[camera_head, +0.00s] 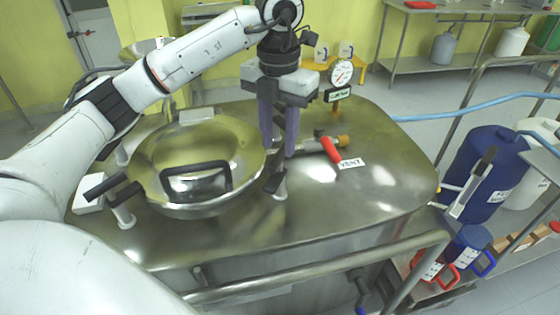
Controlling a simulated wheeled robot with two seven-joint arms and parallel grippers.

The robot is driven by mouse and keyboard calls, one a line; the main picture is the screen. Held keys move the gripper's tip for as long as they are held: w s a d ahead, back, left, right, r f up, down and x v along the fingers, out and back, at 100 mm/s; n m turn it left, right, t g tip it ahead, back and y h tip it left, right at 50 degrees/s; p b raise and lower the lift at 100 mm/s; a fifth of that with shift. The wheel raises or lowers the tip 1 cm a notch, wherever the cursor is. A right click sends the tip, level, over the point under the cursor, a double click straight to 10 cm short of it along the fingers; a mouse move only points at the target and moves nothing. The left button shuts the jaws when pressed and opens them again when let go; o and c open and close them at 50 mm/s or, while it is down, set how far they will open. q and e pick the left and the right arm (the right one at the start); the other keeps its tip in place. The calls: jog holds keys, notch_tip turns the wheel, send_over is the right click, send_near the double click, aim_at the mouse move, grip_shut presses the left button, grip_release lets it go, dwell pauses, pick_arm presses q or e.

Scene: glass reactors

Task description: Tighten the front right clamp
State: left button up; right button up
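A round, shiny metal lid (213,150) with a black-framed handle (197,180) sits on the left part of the steel reactor top (345,215). The front right clamp (279,188) stands at the lid's right edge, with a dark upper part and a pale foot. The front left clamp (122,214) has a black handle reaching out to the left. I cannot tell whether the fingertips touch the clamp. My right gripper is not in view.
A red-handled vent valve (330,149) and a pressure gauge (341,73) stand right of and behind my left gripper. A metal rail (330,268) runs along the front.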

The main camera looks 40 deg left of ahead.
aim_at(279, 154)
pick_arm(q)
notch_tip(279, 154, down, 6)
jog(key=shift+f, duration=0.25)
jog(key=shift+c, duration=0.3)
